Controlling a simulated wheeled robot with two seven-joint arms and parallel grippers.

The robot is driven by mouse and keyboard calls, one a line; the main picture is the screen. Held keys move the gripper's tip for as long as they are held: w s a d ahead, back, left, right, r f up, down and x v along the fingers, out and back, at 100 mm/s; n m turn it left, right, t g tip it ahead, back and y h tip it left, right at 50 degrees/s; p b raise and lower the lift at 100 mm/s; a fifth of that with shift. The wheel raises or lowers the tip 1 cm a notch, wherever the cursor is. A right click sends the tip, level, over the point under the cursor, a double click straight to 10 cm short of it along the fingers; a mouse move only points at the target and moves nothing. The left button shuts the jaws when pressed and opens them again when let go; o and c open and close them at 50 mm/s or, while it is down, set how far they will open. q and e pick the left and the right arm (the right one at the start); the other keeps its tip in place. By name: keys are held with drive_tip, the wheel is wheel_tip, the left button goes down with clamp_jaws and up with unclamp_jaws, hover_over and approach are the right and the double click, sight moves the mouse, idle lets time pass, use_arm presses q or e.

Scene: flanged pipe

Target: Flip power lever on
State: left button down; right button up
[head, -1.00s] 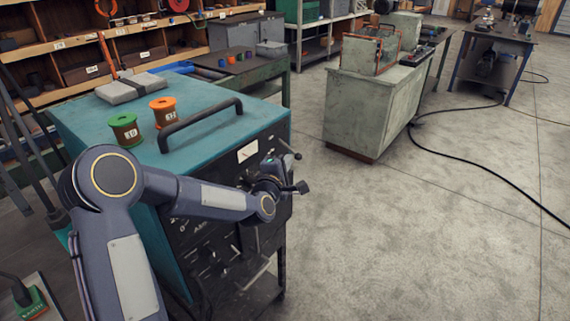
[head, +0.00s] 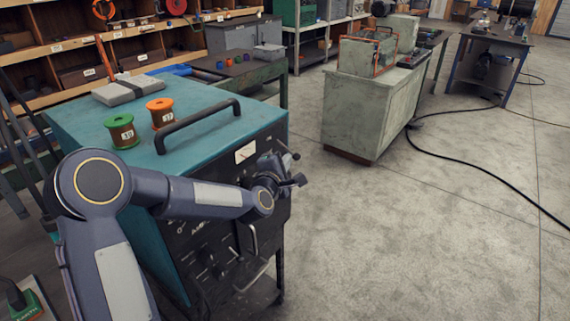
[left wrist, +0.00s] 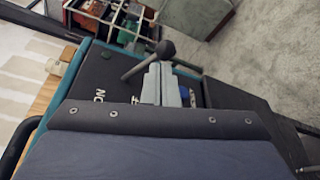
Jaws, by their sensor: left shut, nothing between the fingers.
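The power lever, a dark rod with a ball knob (left wrist: 165,48), stands out from the panel of the teal cabinet in the left wrist view. In the head view, a dark knobbed rod (head: 293,153) shows at the cabinet's upper front edge. My left gripper (head: 290,181) is at the cabinet's front, just below that rod. In the left wrist view its fingers (left wrist: 160,75) are shut, empty and close beside the lever; I cannot tell whether they touch it. The letters "ON" show on the panel. My right gripper is not in view.
The teal cabinet (head: 85,122) carries a black handle (head: 200,126), a green spool (head: 123,131), an orange spool (head: 160,112) and a grey block (head: 128,89) on top. A grey-green cabinet (head: 365,112) stands behind to the right. The floor at right is open, with a black cable (head: 480,180).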

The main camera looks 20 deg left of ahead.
sight(287, 149)
use_arm(q)
drive_tip(key=r+n, duration=0.1)
drive_tip(key=n, duration=0.1)
drive_tip(key=r+n+g+h+b, duration=0.1)
drive_tip(key=r+n, duration=0.1)
drive_tip(key=r+n+g+h+b, duration=0.1)
drive_tip(key=shift+s+d+r+n, duration=0.1)
drive_tip(key=shift+d+r+n, duration=0.15)
drive_tip(key=shift+n, duration=0.15)
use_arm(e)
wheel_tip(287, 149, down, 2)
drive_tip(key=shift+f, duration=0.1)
